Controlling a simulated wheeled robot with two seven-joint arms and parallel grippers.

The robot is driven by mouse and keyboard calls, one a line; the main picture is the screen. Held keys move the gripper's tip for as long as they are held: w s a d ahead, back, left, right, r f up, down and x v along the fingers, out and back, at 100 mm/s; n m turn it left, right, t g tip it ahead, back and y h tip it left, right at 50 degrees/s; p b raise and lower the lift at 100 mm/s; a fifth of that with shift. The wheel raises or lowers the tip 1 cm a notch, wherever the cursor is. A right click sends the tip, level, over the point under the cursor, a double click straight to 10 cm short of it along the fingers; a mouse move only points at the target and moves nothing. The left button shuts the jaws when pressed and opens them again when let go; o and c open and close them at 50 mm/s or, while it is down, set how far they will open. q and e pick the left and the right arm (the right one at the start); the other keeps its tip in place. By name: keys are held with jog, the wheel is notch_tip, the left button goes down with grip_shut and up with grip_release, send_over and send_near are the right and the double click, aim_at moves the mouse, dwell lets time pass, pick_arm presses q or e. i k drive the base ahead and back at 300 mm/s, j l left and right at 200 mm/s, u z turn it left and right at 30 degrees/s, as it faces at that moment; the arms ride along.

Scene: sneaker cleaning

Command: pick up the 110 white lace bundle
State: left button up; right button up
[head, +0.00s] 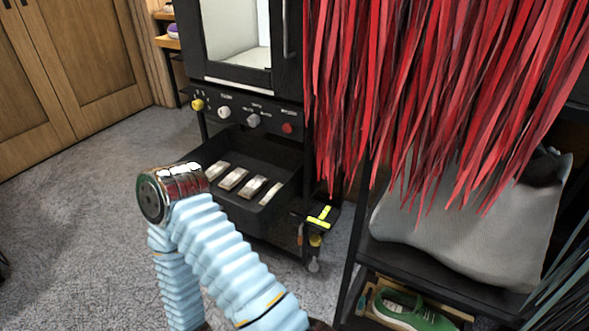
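Several pale, flat bundles lie side by side in a black open tray (262,220) under the black cabinet. They include a leftmost bundle (217,171), one beside it (233,179), a third (253,187) and a rightmost one (271,193). No size label is readable, so I cannot tell which, if any, is the 110 white lace bundle. One of my arms, in a light blue ribbed sleeve with a chrome joint, stands in front of the tray's left side. Neither of my grippers is in view.
Red strands (420,90) hang across the upper right. A grey bag (470,230) sits on a dark shelf, with a green shoe (412,312) below. The black cabinet (245,95) has knobs above the tray. Carpet (90,215) is clear at left.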

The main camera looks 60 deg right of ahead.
aim_at(215, 171)
jog(key=i+z, duration=0.2)
jog(key=z, duration=0.25)
jog(key=i+z, duration=0.25)
jog(key=z, duration=0.15)
jog(key=i+z, duration=0.25)
jog(key=z, duration=0.2)
jog(key=i+j+z, duration=0.2)
jog(key=z, duration=0.25)
jog(key=i+j+z, duration=0.15)
jog(key=z, duration=0.25)
jog(key=i+j+z, duration=0.1)
jog(key=j+z, duration=0.35)
jog(key=l, duration=0.1)
